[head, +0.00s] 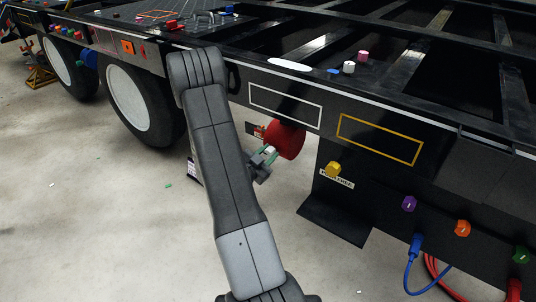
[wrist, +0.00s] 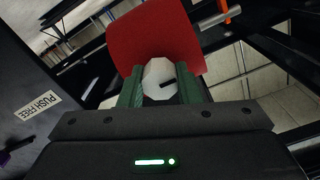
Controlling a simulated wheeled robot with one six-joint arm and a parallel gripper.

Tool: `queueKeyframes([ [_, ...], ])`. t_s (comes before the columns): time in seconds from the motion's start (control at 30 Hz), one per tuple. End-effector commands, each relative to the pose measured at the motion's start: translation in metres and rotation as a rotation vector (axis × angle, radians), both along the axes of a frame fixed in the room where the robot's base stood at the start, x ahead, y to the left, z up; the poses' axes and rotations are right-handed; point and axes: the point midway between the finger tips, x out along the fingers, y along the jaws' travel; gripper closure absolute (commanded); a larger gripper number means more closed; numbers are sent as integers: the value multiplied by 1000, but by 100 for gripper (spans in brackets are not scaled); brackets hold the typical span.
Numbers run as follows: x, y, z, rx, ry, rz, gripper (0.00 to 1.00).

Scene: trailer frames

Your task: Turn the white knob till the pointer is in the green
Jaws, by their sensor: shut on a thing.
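The white knob (wrist: 157,76) is in the wrist view, pale and many-sided, with a short dark mark on its face. My gripper (wrist: 159,84) has its two green fingers shut on the knob, one on each side. Behind the knob is a red rounded body (wrist: 158,32). In the head view my gripper (head: 268,154) reaches the red body (head: 290,139) under the trailer frame's side; the knob is small and partly hidden there. I cannot make out a green zone or a separate pointer in either view.
A yellow knob (head: 333,169) with a label below is right of the red body. Purple (head: 409,203), orange (head: 462,228) and green (head: 521,255) knobs follow. A blue hose (head: 413,257) hangs low. An orange-ended lever (wrist: 230,14) is close to the red body.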

Motion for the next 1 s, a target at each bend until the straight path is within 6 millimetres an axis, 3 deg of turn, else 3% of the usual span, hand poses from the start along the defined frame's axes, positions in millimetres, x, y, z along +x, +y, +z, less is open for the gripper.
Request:
queueKeyframes([
  [0.37,0,0,1,-100,75,-1,93],
  [1.0,-1,0,1,-570,417,0,92],
])
